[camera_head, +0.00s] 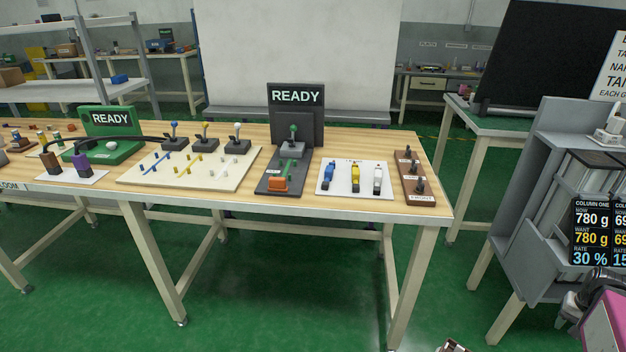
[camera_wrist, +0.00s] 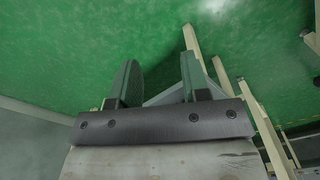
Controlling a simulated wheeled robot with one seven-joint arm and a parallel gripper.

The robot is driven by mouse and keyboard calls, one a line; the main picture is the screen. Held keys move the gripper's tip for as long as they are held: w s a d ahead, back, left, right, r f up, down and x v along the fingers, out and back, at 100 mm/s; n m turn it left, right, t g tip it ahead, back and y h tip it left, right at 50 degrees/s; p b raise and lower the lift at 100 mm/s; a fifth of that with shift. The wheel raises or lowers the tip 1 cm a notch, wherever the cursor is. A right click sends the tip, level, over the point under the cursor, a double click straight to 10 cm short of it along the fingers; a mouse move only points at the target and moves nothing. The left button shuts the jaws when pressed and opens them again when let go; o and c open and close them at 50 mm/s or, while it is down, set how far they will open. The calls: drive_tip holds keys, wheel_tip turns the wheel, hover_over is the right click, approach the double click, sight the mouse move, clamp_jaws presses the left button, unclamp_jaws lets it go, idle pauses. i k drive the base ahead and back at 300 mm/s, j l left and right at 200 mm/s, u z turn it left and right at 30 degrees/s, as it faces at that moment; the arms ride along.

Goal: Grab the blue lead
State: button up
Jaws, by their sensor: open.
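A small blue upright piece (camera_head: 328,175) stands on a white card at the front right of the wooden table, left of a yellow piece (camera_head: 355,178) and a white one (camera_head: 377,179). It looks like a blue plug or lead end, but it is too small to be sure. Another blue-topped piece, a lever on a dark base (camera_head: 173,136), stands further left at the back of a cream board. My gripper (camera_wrist: 158,65) is open and empty in the wrist view, over green floor and apart from the table items.
A black stand with a READY sign (camera_head: 297,96) rises left of the white card (camera_head: 346,191). A brown rack (camera_head: 413,186) sits at the table's right end. A grey machine with a weight display (camera_head: 592,232) stands right. Green floor is open between them.

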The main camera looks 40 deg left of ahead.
sight(329, 172)
drive_tip(key=i+l+u, duration=0.1)
drive_tip(key=u, duration=0.3)
drive_tip(key=l+u, duration=0.15)
drive_tip(key=u, duration=0.25)
drive_tip(key=i+l+u, duration=0.1)
drive_tip(key=u, duration=0.3)
drive_tip(key=l+u, duration=0.25)
drive_tip(key=u, duration=0.15)
drive_tip(key=l+u, duration=0.15)
drive_tip(key=u, duration=0.25)
